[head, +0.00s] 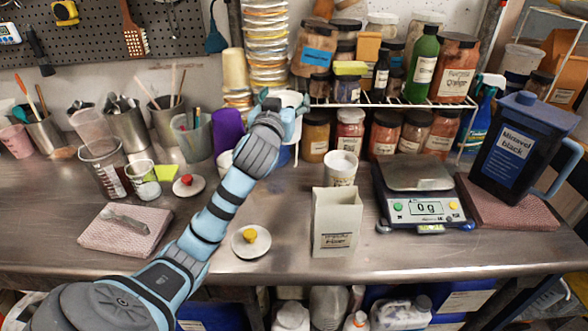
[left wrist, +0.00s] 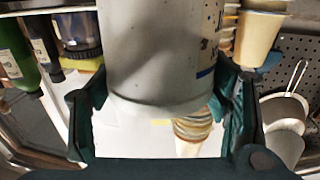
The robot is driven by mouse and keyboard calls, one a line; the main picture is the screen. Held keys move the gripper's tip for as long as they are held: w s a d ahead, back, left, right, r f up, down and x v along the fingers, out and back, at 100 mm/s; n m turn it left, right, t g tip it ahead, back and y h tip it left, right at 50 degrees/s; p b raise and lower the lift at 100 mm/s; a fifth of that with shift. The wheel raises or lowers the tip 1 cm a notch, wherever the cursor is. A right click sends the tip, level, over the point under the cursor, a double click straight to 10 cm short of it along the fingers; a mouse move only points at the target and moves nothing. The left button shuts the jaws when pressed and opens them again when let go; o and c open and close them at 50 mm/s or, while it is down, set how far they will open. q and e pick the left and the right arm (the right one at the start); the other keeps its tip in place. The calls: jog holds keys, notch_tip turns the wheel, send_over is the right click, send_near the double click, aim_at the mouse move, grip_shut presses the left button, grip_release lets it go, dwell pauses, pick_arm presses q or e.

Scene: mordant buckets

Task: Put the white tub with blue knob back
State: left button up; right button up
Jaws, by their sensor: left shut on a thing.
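My left gripper (head: 284,103) is raised at the back of the counter, left of the wire shelf. It is shut on a white tub (head: 291,97). In the left wrist view the tub (left wrist: 160,55) stands between the two dark green fingers of the gripper (left wrist: 165,110), with dark specks and a small blue mark on its side. Its top is out of the wrist view, and no blue knob can be made out. In the head view the gripper and wrist hide part of the tub. My right gripper is in neither view.
The wire shelf (head: 390,103) holds several jars and bottles. A white tub (head: 341,168), beige box (head: 336,222), scale (head: 420,195) and black jug (head: 515,150) stand right. Stacked cups (head: 266,50) rise behind the gripper.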

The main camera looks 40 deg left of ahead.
pick_arm(q)
jog(key=f, duration=0.3)
jog(key=s+f+b, duration=0.1)
jog(key=f, duration=0.2)
jog(key=f+b, duration=0.1)
jog(key=f, duration=0.2)
jog(key=shift+s+d+f, duration=0.25)
jog(key=shift+s, duration=0.1)
notch_tip(320, 180, down, 6)
jog(key=b, duration=0.2)
jog(key=shift+w+f, duration=0.2)
jog(key=shift+w, duration=0.25)
jog(key=o, duration=1.9)
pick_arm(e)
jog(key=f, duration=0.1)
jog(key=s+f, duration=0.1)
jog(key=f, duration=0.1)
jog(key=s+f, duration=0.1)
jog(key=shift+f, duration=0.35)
pick_arm(q)
jog(key=v, duration=1.2)
jog(key=shift+p, duration=0.4)
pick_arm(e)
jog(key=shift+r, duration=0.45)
